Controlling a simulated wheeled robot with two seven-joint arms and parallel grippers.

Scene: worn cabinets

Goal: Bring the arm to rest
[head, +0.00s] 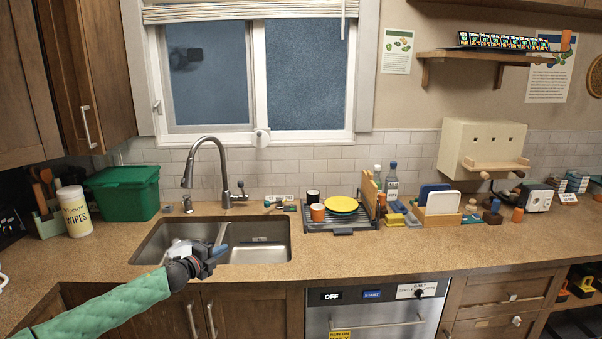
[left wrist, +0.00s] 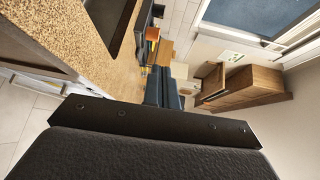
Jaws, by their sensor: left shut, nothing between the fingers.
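My left arm, in a green quilted sleeve, comes in from the lower left of the head view. Its gripper (head: 218,248) is in front of and above the sink's front edge. The fingers are together with nothing between them. In the left wrist view the dark fingers (left wrist: 163,88) show beyond a broad black plate, with the counter to the left. My right gripper is in neither view.
The sink (head: 262,228) with its tall faucet (head: 222,165) lies just beyond the gripper. A green bin (head: 122,192) and a wipes tub (head: 74,211) stand on the left. A dish rack (head: 312,217) is to the right. The front counter strip (head: 400,250) is clear. A dishwasher (head: 375,310) is below.

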